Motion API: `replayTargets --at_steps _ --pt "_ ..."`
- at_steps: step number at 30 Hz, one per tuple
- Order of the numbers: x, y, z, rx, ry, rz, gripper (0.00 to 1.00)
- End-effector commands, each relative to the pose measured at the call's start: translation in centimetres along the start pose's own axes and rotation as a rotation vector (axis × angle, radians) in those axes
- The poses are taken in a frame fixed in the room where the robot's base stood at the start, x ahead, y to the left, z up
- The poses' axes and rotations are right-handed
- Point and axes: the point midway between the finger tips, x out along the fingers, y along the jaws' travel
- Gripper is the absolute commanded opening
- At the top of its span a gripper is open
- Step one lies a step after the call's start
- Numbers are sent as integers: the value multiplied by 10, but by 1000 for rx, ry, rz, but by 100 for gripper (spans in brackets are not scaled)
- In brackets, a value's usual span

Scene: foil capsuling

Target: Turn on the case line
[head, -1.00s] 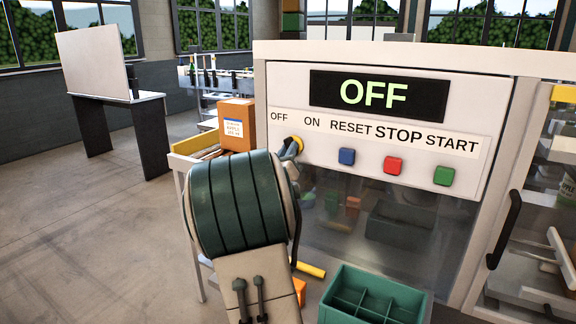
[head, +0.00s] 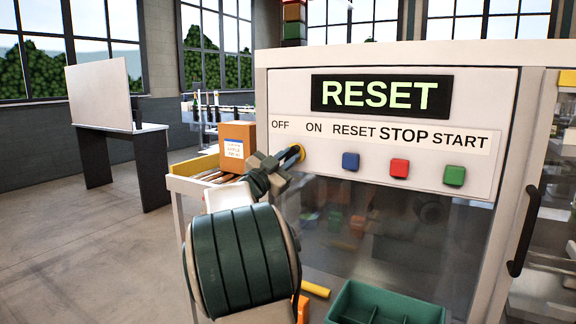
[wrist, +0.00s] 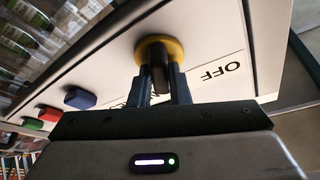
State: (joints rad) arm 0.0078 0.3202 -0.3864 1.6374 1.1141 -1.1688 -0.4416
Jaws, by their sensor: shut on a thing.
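The case line's control panel (head: 268,168) is a white board with a black display (head: 381,95) that reads RESET in green letters. A yellow-ringed rotary switch (head: 298,153) sits below the OFF and ON labels. In the wrist view the switch's yellow ring (wrist: 178,52) surrounds a dark knob (wrist: 155,62). My gripper (head: 283,161) is at the switch; in the wrist view its two fingers (wrist: 158,88) are shut on the knob. The blue RESET button (head: 350,161), red STOP button (head: 399,168) and green START button (head: 454,176) are to the right, untouched.
A green divided crate (head: 385,306) stands below the panel. A black door handle (head: 524,240) juts out at the right. The floor at the left is clear.

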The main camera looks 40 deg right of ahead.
Motion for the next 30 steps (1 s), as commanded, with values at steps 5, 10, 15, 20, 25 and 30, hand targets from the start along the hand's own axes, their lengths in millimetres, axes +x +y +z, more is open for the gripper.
replayTargets --at_steps 5,10,15,20,25,30 --pt "0 0 1 98 0 40 0" --pt "0 -1 0 158 0 65 0" --pt "0 -1 0 188 -1 78 0" --pt "0 -1 0 198 -1 82 0" --pt "0 -1 0 199 -1 82 0" --pt "0 -1 0 199 0 82 27"
